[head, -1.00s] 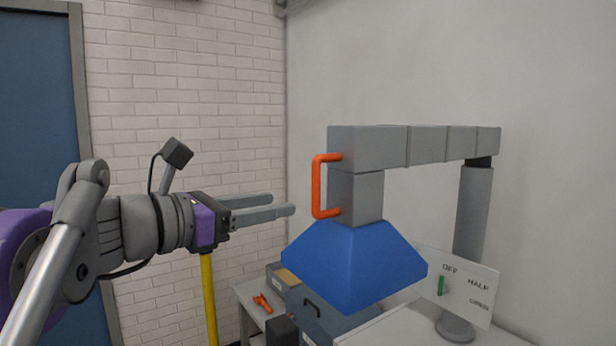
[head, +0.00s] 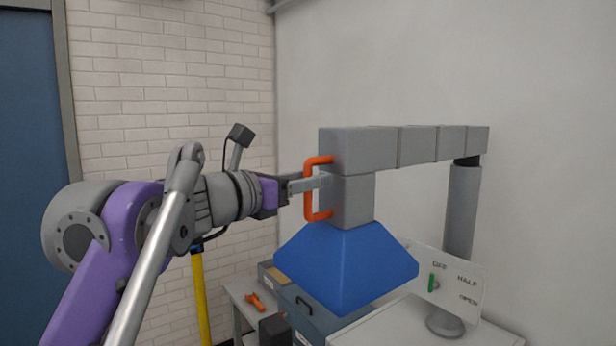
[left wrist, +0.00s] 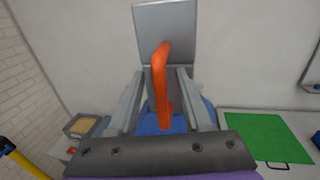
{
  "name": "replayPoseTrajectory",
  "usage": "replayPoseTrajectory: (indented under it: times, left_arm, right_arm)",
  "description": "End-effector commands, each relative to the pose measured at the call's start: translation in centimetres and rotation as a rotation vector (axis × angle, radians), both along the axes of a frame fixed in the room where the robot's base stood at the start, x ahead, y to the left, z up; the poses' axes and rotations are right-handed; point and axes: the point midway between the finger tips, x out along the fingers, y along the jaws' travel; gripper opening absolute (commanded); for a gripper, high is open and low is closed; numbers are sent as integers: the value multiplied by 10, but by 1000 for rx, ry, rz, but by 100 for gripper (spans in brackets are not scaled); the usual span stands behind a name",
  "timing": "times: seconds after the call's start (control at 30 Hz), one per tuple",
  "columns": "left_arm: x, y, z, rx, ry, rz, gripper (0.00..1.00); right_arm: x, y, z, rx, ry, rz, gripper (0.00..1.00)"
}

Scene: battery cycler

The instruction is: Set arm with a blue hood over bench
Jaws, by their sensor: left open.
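The grey arm (head: 418,146) reaches left from a grey post (head: 461,212), with a blue hood (head: 345,265) hanging under its left end. An orange handle (head: 311,214) stands upright on that end; it also shows in the left wrist view (left wrist: 159,80). My left gripper (head: 318,183) is at the handle, level with its middle. In the left wrist view its two fingers (left wrist: 160,90) are apart, one on each side of the orange handle. I cannot tell whether a finger touches it. My right gripper is not in view.
A bench (head: 425,327) stands below the hood, with a sign (head: 450,283) marked OFF, HALF and OPEN and a green lever (head: 431,283). A low side table (head: 238,292) holds an orange tool (head: 255,301). A yellow pole (head: 201,295) stands left of it.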

Motion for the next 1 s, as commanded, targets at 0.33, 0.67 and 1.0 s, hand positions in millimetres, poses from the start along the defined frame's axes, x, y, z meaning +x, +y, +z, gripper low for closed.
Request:
replayPoseTrajectory:
  times: [0.33, 0.67, 1.0]
  left_arm:
    - [1, -1, -1, 0, 0, 0, 39]
    - [1, -1, 0, 0, 0, 0, 0]
    - [1, -1, 0, 0, 0, 0, 0]
  right_arm:
    - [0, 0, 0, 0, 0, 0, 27]
    - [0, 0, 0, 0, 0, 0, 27]
    - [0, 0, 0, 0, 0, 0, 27]
